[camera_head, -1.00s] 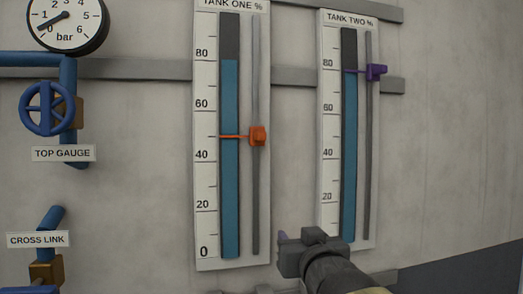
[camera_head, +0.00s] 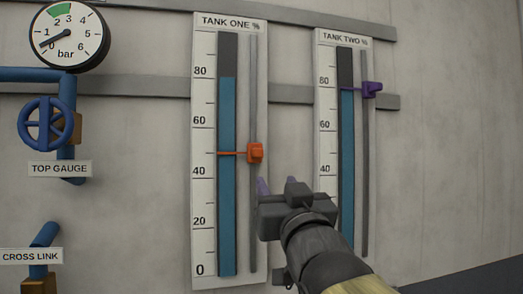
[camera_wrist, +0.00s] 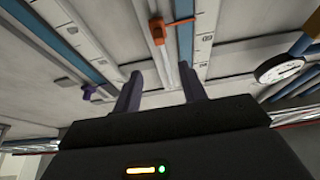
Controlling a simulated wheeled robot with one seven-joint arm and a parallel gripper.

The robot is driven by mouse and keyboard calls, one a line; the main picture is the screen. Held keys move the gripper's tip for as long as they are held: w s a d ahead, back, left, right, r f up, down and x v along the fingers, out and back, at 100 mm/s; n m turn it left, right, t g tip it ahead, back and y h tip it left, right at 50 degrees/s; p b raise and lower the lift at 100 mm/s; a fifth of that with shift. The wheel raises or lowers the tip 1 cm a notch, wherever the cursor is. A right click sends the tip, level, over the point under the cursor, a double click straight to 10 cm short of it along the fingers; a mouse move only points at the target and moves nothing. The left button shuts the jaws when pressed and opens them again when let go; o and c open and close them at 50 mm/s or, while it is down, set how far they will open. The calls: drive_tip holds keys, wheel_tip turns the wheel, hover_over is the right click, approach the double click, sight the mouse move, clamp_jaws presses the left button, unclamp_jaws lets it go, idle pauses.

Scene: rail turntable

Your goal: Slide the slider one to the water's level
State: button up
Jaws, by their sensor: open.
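Slider one is an orange block (camera_head: 255,153) on the vertical rail (camera_head: 252,215) of the TANK ONE gauge (camera_head: 201,190). The blue water column (camera_head: 228,130) of tank one tops out just under 80, well above the pointer. My gripper (camera_head: 277,184) is open and empty, below and slightly right of the orange slider, apart from it. In the wrist view the orange slider (camera_wrist: 158,30) is beyond the spread fingers (camera_wrist: 160,86), roughly in line with the gap between them.
The TANK TWO gauge (camera_head: 325,150) stands to the right, with a purple slider (camera_head: 372,89) near its water top. A pressure dial (camera_head: 68,36) and blue valve wheel (camera_head: 45,122) are at left. Grey horizontal rails (camera_head: 291,93) cross the wall.

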sight(260, 153)
drive_tip(key=p+x, duration=0.9)
drive_tip(key=x, duration=0.6)
drive_tip(key=shift+w+d, duration=0.1)
drive_tip(key=shift+w, duration=0.05)
drive_tip(key=shift+w+a+r+p, duration=0.15)
drive_tip(key=shift+w+a+p, duration=0.1)
drive_tip(key=shift+w+p, duration=0.45)
clamp_jaws()
